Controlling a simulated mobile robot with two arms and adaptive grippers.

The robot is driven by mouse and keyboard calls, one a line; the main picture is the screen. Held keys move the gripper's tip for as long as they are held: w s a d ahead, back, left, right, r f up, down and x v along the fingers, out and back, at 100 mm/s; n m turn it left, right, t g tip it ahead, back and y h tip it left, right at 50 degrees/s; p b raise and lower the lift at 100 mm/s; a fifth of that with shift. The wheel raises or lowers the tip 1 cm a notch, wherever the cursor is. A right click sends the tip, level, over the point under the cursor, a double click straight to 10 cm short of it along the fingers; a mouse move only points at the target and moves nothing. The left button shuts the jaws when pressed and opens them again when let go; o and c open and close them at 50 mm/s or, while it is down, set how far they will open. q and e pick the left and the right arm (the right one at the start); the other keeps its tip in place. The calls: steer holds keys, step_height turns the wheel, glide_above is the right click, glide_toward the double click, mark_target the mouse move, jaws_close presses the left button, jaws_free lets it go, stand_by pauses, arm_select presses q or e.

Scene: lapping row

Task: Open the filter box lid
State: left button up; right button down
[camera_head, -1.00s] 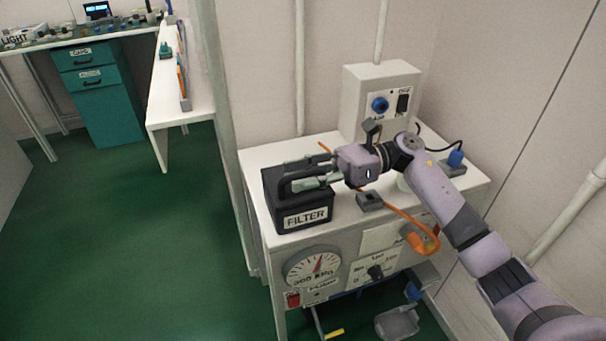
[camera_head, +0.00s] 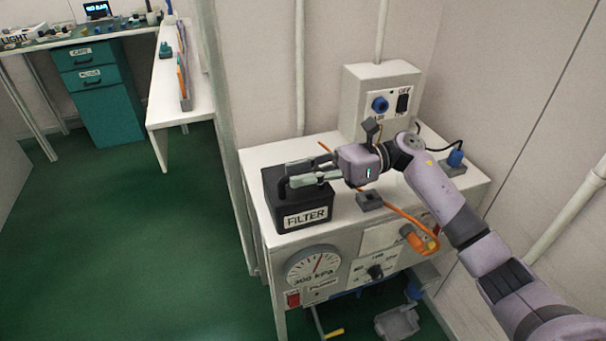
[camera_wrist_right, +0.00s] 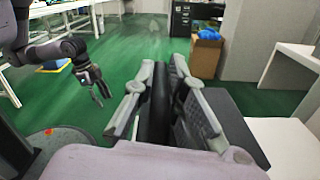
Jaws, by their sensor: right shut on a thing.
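The black filter box (camera_head: 278,212), with a white FILTER label on its front, stands on the left part of the white bench top. Its lid looks closed. A dark bar handle (camera_head: 284,188) stands on the lid. My right gripper (camera_head: 302,173) reaches in from the right and is shut on that handle. In the right wrist view, the dark handle (camera_wrist_right: 159,105) runs between the fingers of this gripper (camera_wrist_right: 162,85). The fingers hide part of the lid in the head view. My left gripper (camera_wrist_right: 96,86) shows only in the wrist view, away from the box, with its fingers apart.
A grey switch box (camera_head: 368,118) stands at the back of the bench (camera_head: 260,158). An orange hose (camera_head: 402,212) crosses the top beside a small grey block (camera_head: 369,201). A pressure gauge (camera_head: 313,267) is on the front panel. Green floor is clear at left.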

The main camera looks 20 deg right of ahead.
arm_select(q)
steer(key=shift+w+r, duration=0.1)
steer(key=shift+w, duration=0.05)
arm_select(e)
steer(key=shift+r, duration=0.1)
